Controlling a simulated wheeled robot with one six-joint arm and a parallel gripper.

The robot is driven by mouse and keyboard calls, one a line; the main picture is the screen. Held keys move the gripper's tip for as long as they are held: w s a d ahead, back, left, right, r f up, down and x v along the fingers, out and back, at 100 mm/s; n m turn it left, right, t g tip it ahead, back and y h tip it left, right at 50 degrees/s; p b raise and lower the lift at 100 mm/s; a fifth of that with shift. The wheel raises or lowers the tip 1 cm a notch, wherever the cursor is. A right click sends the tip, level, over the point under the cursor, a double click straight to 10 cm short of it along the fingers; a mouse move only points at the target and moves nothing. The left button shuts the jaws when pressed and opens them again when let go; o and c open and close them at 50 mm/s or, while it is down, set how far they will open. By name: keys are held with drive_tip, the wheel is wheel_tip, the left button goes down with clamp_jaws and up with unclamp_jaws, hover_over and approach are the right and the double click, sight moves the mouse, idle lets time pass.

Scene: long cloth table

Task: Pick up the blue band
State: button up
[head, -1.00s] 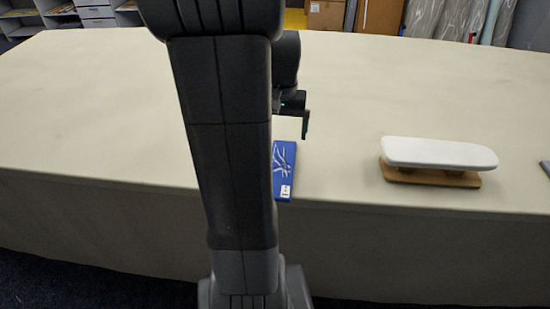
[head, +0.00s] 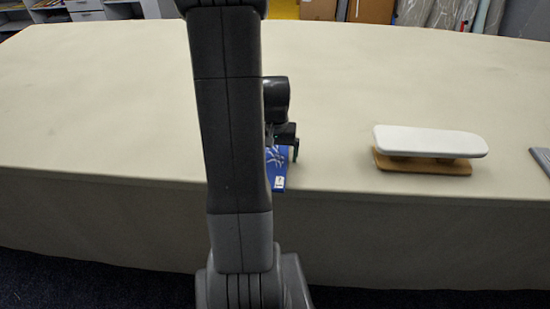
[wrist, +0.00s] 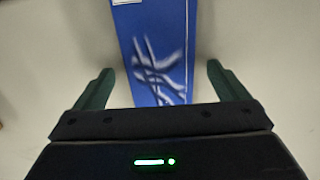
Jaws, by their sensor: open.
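The blue band (head: 275,178) is a flat blue piece with white line markings and a small white label, lying near the table's front edge. My arm hides part of it in the head view. In the wrist view the blue band (wrist: 155,45) runs from the top edge down between the fingers. My gripper (wrist: 160,85) is open, with one green finger on each side of the band and a gap to it on both sides. In the head view my gripper (head: 284,148) is low over the band. Whether the fingertips touch the table I cannot tell.
A white padded board on a wooden base (head: 425,145) stands to the right on the cloth table (head: 110,100). A grey flat item (head: 541,158) lies at the right edge of the view. The table left of my arm is clear.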

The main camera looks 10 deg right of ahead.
drive_tip(key=shift+f, duration=0.2)
drive_tip(key=c, duration=1.1)
drive_tip(key=shift+o, duration=0.2)
